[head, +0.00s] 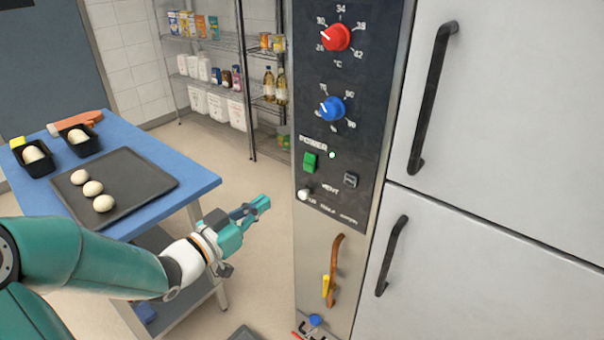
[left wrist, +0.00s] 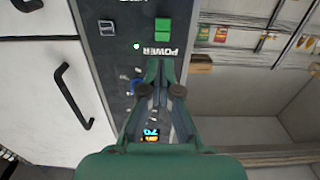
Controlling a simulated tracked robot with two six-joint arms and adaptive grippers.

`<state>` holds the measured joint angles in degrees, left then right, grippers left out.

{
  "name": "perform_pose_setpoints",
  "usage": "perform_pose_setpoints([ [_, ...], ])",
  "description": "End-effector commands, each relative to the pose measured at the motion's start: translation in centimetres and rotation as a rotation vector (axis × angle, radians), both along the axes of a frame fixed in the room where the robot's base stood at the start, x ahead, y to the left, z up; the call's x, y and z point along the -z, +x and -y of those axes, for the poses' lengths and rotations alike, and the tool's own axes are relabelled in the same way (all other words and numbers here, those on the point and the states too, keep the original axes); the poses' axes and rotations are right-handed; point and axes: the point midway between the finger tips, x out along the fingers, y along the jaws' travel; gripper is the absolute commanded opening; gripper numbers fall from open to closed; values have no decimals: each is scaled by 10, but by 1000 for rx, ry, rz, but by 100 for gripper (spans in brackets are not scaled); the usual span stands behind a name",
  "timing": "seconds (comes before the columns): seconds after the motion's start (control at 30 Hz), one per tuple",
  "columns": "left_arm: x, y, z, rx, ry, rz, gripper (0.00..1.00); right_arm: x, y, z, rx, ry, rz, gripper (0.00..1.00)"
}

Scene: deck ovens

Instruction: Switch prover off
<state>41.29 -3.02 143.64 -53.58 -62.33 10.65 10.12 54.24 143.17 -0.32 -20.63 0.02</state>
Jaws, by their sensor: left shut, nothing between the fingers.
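The prover's dark control panel (head: 334,110) stands right of centre in the head view. Its green power switch (head: 310,162) sits under the POWER label, with a lit green lamp (head: 332,155) beside it. My left gripper (head: 264,203) is shut and empty, left of the panel and lower than the switch, apart from it. In the left wrist view the panel appears upside down. There the green switch (left wrist: 162,26) and lit lamp (left wrist: 137,46) lie beyond the closed fingertips (left wrist: 162,64). My right gripper is in neither view.
A red knob (head: 336,37), blue knob (head: 332,109) and vent switch (head: 351,180) are on the same panel. Black door handles (head: 391,256) stick out at right. A blue table (head: 196,176) with a dark tray (head: 140,180) of dough balls stands at left. Shelves (head: 213,86) are behind.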

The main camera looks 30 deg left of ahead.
Motion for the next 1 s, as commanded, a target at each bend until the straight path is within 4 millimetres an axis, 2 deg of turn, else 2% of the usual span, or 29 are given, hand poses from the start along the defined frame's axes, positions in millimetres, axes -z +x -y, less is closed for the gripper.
perform_pose_setpoints([
  [0.27,-1,14,2,3,-3,0,0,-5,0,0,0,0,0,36],
  [0.37,-2,29,4,4,-3,0,0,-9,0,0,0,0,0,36],
  [0.8,-3,115,10,3,-2,-2,0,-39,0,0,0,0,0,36],
  [1.0,-1,136,11,1,-2,-2,0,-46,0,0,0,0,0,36],
])
